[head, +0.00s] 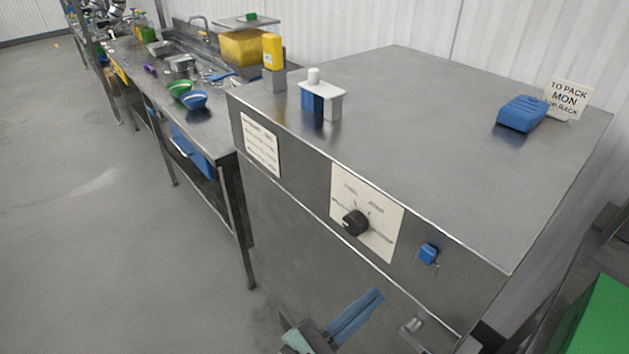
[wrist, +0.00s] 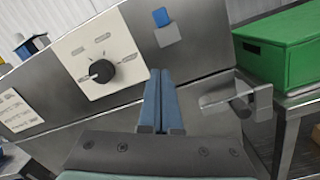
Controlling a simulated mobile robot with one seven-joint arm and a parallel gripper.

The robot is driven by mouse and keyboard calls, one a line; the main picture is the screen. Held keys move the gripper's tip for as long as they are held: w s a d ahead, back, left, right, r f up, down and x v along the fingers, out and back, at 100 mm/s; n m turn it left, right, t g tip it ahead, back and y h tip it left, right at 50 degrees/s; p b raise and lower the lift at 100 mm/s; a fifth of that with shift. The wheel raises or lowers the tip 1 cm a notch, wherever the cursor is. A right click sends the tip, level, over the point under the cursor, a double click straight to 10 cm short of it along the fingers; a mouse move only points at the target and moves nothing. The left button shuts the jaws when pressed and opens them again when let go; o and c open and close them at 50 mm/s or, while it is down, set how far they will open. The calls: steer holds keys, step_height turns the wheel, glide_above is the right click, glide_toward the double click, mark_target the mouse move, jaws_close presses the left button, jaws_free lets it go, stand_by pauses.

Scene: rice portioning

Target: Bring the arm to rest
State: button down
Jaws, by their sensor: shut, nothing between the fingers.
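My gripper (head: 376,295) shows at the bottom of the head view, low in front of the steel cabinet's front face (head: 290,215). Its two blue fingers lie together with nothing between them. In the wrist view the shut fingers (wrist: 161,76) point toward the cabinet front, below and to the right of the dial plate (wrist: 97,52) with its black knob (wrist: 102,71). Whether the fingertips touch the cabinet is hard to tell. Most of my arm is out of view.
A metal latch (wrist: 238,102) sticks out to the right of the fingers. A green box (wrist: 285,45) stands on a steel table further right. A steel bench (head: 215,125) with bowls runs along the left. Open floor (head: 90,220) lies at the left.

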steer(key=w+a+r+m+t+y, duration=0.2)
steer(key=w+r+m+t+y, duration=0.15)
steer(key=r+m, duration=0.6)
steer(key=w+a+r+m+t+y, duration=0.25)
steer(key=w+r+m+y, duration=0.2)
steer(key=r, duration=1.05)
steer(key=s+a+r+m+t+y, duration=0.2)
steer(key=s+r, duration=0.4)
steer(key=r, duration=0.5)
steer(key=s+a+r+m+t+y, duration=0.2)
steer(key=s+r+m+t+y, duration=0.2)
steer(key=r, duration=0.7)
steer(key=s+t, duration=0.2)
steer(key=t, duration=0.1)
steer(key=shift+r+y, duration=0.15)
steer(key=shift+y, duration=0.25)
steer(key=shift+a, duration=0.1)
